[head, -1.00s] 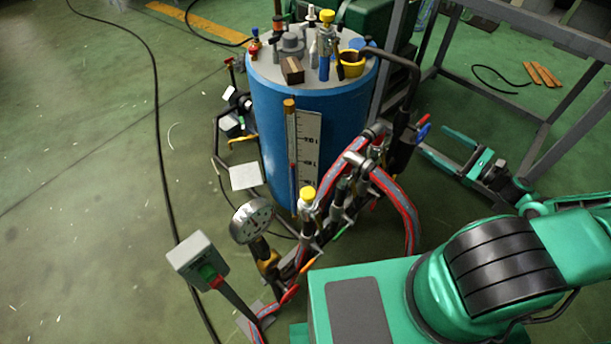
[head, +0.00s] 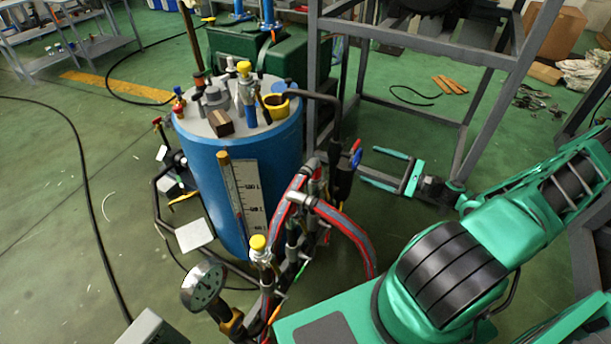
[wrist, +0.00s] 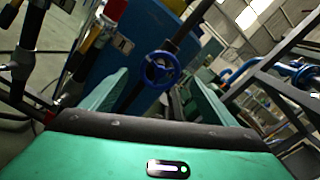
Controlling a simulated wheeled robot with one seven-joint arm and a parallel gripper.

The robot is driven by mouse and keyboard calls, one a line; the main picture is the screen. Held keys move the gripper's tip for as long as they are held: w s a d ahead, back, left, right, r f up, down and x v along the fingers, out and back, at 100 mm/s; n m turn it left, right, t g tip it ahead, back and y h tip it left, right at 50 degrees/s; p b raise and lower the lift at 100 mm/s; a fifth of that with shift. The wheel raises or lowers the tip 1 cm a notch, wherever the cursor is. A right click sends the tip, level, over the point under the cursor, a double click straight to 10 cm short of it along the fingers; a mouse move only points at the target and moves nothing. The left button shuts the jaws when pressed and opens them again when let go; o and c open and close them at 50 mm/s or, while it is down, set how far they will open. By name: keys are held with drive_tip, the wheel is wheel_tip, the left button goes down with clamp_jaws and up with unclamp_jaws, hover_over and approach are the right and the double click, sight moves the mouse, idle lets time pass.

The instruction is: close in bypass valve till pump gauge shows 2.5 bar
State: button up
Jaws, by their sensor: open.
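A blue handwheel (head: 356,158) sits on a dark upright pipe right of the blue tank; the wrist view shows a blue handwheel (wrist: 161,69) ahead, between the fingers in the picture. I cannot tell for certain that this is the bypass valve. My gripper (head: 370,165) is open and empty, its green fingers pointing left toward the handwheel with a small gap in the head view. In the wrist view my gripper (wrist: 150,88) also shows spread fingers, apart from the wheel.
The blue tank (head: 210,175) stands left of the pipes. Red-grey hoses (head: 345,228) loop beside the handwheel pipe. A yellow-capped fitting (head: 258,245) stands by the gauge. A grey steel frame (head: 420,52) rises behind my gripper. Green floor is open at left.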

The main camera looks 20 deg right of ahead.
sight(347, 153)
drive_tip(key=x, duration=1)
drive_tip(key=shift+w+a, duration=0.25)
drive_tip(key=c, duration=1)
drive_tip(key=shift+c, duration=0.2)
drive_tip(key=o, duration=1)
drive_tip(key=shift+o, duration=0.2)
drive_tip(key=shift+d, duration=0.1)
